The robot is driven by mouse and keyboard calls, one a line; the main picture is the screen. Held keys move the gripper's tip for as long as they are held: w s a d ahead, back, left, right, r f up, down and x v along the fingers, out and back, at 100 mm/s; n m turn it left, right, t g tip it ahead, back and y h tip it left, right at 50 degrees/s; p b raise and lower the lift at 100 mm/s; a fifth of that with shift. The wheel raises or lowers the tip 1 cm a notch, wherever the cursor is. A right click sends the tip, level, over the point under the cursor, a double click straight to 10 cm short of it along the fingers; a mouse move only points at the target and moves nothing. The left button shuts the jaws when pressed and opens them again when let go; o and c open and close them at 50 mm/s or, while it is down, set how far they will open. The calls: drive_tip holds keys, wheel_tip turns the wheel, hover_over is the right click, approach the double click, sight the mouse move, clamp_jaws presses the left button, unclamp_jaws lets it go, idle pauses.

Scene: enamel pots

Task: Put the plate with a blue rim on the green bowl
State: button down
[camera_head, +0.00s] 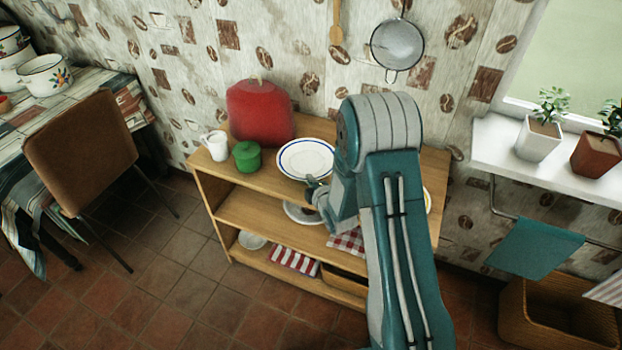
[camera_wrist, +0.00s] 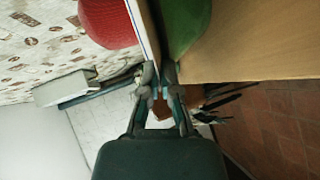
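In the wrist view the plate (camera_wrist: 146,28) shows nearly edge-on, running up from between my fingers. My gripper (camera_head: 315,184) is at its near edge; in the wrist view my gripper (camera_wrist: 160,78) looks shut on that edge. The green bowl (camera_head: 246,157) stands upright on the top board, left of the plate. In the wrist view the green bowl (camera_wrist: 185,25) is partly cut off, just right of the plate.
A red rounded object (camera_head: 261,112) stands behind the green bowl, and a white mug (camera_head: 215,146) stands left of it. The wooden shelf (camera_head: 258,187) has dishes and checked and striped cloths lower down. A strainer (camera_head: 397,46) hangs on the wall above.

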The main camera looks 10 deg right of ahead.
drive_tip(key=c, duration=0.8)
unclamp_jaws()
drive_tip(key=shift+a, duration=0.1)
